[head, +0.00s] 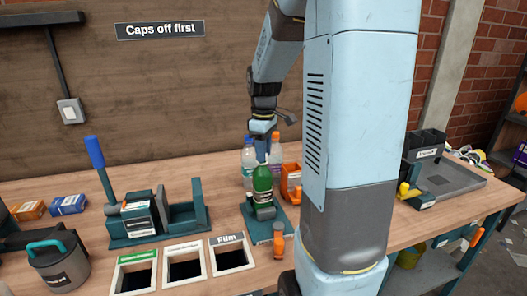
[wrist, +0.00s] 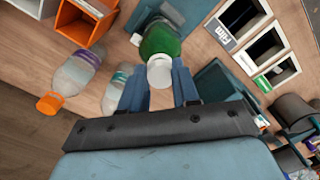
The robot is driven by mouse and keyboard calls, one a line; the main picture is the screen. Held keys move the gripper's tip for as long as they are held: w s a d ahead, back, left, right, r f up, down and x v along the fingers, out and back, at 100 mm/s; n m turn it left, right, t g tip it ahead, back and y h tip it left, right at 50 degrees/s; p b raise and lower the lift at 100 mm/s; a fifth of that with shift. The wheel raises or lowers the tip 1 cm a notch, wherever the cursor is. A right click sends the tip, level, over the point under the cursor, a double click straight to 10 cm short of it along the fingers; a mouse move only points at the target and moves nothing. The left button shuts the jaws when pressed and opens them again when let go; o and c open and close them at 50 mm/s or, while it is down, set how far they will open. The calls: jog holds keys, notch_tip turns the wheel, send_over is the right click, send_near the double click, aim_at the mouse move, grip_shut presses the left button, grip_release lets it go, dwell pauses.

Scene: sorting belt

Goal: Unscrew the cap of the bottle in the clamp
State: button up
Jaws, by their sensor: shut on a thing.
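A green bottle (head: 262,181) stands upright in a teal clamp (head: 256,232) on the bench. In the wrist view the green bottle (wrist: 160,40) shows with its white cap (wrist: 159,72) towards me. My gripper (head: 261,151) is above the bottle, pointing down at its top. In the wrist view the blue fingers of my gripper (wrist: 160,84) are on either side of the cap and shut on it. The cap is still at the bottle's neck; I cannot tell how loose it is. The clamp's hold on the bottle is partly hidden.
Two clear bottles, one with an orange cap (wrist: 50,103), stand close beside the green bottle. An orange bin (head: 291,184) is just right of it. Labelled openings (head: 231,256) lie in front left. A teal lever device (head: 140,226) stands further left.

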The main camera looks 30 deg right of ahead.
jog(key=shift+n, duration=0.9)
jog(key=shift+r, duration=1.1)
jog(key=shift+r, duration=2.4)
jog(key=shift+d, duration=0.1)
